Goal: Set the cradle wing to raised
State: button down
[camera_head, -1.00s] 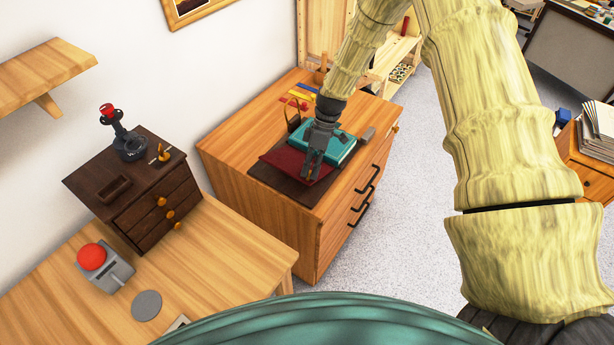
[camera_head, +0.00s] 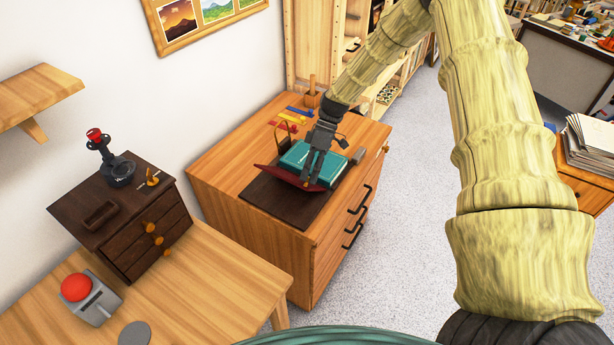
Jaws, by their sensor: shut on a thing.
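A dark brown board (camera_head: 290,207) lies on the wooden drawer cabinet with a teal book-like block (camera_head: 297,153) above it. A dark red flap (camera_head: 268,172), which looks like the cradle wing, sits at the block's front left. It is tilted, with its near edge off the board. My gripper (camera_head: 311,184) points down at the front of the block and is shut on the red flap's near edge. The fingers hide part of the flap and block.
Coloured strips (camera_head: 288,121) and a small grey block (camera_head: 357,155) lie on the cabinet (camera_head: 226,164). A dark drawer box (camera_head: 122,212) and a red button (camera_head: 76,287) stand on the left table. Grey floor (camera_head: 395,235) is clear at right.

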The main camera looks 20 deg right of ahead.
jog(key=shift+w+d+f, duration=0.1)
jog(key=shift+d, duration=0.05)
jog(key=c, duration=1.6)
grip_release()
jog(key=o, duration=0.3)
jog(key=shift+d+f, duration=0.1)
jog(key=shift+f, duration=0.05)
jog(key=shift+o, duration=0.2)
jog(key=shift+r, duration=0.35)
jog(key=v, duration=1.1)
jog(key=shift+w+d+r, duration=0.2)
jog(key=shift+d, duration=0.05)
